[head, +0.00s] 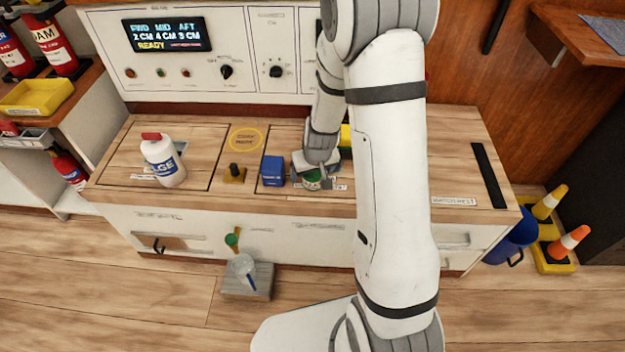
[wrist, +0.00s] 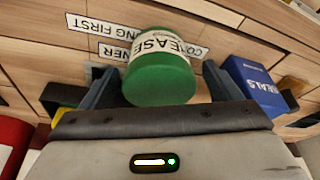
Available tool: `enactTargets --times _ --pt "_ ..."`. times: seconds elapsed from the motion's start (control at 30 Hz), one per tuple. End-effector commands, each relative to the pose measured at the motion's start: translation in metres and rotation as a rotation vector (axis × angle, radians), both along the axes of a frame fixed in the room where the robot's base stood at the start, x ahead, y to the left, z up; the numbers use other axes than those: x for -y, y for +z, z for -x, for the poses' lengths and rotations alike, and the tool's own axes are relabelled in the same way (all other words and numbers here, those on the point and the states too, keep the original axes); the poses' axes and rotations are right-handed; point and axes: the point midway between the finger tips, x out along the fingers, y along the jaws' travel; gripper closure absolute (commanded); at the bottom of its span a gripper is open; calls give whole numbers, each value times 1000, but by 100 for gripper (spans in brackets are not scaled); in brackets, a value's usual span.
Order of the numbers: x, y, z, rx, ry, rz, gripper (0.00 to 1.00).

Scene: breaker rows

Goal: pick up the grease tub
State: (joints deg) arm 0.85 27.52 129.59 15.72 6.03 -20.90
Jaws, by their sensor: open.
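The grease tub (wrist: 160,82) is a green cylinder with a white label, part of which reads "EASE". In the wrist view it sits between the two fingers of my gripper (wrist: 158,75), which are apart on either side of it.
A blue box (head: 272,171) stands close to the left of the tub; the wrist view shows it (wrist: 255,88) beside one finger. The control panel (head: 230,45) rises behind the counter.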

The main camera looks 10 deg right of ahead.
Motion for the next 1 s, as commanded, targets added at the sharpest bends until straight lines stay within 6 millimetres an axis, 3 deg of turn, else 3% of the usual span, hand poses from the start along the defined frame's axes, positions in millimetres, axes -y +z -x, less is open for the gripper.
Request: enactTargets --times 0.03,0.27,0.9,1.0 --pt "0 -7 -1 0 -1 0 16" --pt "0 -6 -2 1 -1 0 16" --pt "1 -6 -2 0 -2 0 68" --pt "1 -6 -2 1 -2 0 73"
